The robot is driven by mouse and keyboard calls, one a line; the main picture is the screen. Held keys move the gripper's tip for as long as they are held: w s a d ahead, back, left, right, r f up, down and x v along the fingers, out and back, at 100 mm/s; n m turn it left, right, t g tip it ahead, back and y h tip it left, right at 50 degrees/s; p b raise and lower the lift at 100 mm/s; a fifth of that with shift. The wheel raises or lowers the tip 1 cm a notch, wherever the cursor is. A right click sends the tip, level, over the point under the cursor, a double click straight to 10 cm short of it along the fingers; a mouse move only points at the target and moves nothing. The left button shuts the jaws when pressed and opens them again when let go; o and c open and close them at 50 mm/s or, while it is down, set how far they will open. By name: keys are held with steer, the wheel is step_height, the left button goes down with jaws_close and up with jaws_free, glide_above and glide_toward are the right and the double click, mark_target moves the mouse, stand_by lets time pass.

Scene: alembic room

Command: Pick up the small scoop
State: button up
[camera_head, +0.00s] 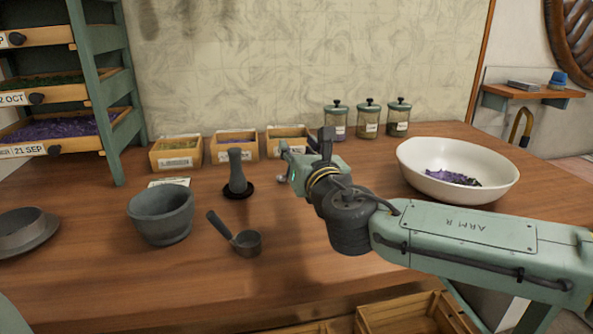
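A dark grey scoop (246,243) with a round bowl and a dark handle lies on the wooden table (150,280), right of the mortar. Its handle points to the back left. A small silvery thing (282,179) shows just left of my gripper's lower edge; it is mostly hidden and I cannot tell what it is. My gripper (296,148) is above the middle of the table, in front of the back row of boxes, apart from the dark scoop. I see it from behind, and its fingertips are not clear.
A grey mortar (163,220) and an upright pestle (237,175) stand left of my gripper. A white bowl (420,182) with purple petals is at right. Jars (367,120) and small wooden boxes (234,151) line the back. Bare table lies at front left.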

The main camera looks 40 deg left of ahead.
step_height(320, 180, down, 8)
steer(key=shift+d+r+b, duration=0.1)
steer(key=shift+r+b, duration=0.1)
steer(key=shift+b, duration=0.25)
steer(key=shift+x, duration=0.95)
steer(key=p+x, duration=0.1)
steer(key=x, duration=0.4)
steer(key=shift+w+a+f, duration=0.2)
steer(key=shift+w+a, duration=0.05)
steer(key=shift+w, duration=0.05)
steer(key=shift+c, duration=0.5)
jaws_close()
